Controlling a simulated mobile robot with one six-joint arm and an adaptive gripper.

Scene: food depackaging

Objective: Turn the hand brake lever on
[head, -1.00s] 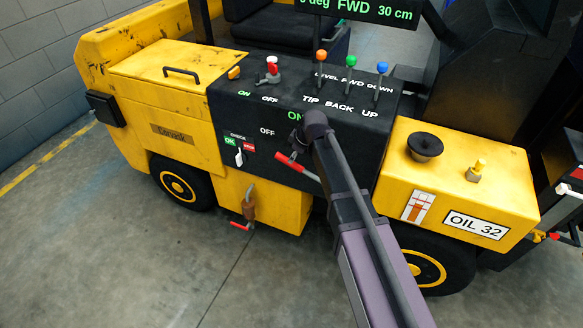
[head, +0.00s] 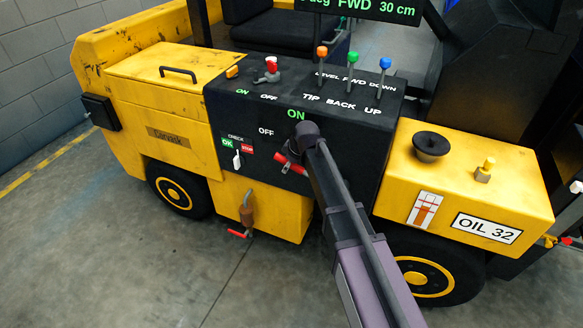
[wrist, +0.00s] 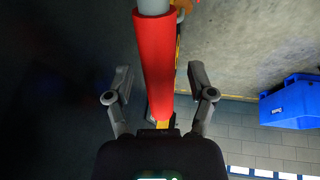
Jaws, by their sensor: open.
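A lever with a red grip (head: 281,160) is on the dark side panel of the yellow vehicle, below the green ON and white OFF labels. In the head view my gripper (head: 294,151) is at this lever, and my arm hides part of both. In the wrist view the lever's red grip (wrist: 155,62) runs between the two fingers, with a grey shaft at the top. My gripper (wrist: 160,78) is open, with a visible gap between each finger and the grip. Whether the lever stands at ON or OFF is unclear.
On top are a red-and-white switch (head: 271,68) and orange, green and blue knobbed levers (head: 353,71). A check switch (head: 237,158) is left of the red lever. A red-ended valve handle (head: 240,234) hangs below. A blue bin (wrist: 291,103) is in the wrist view.

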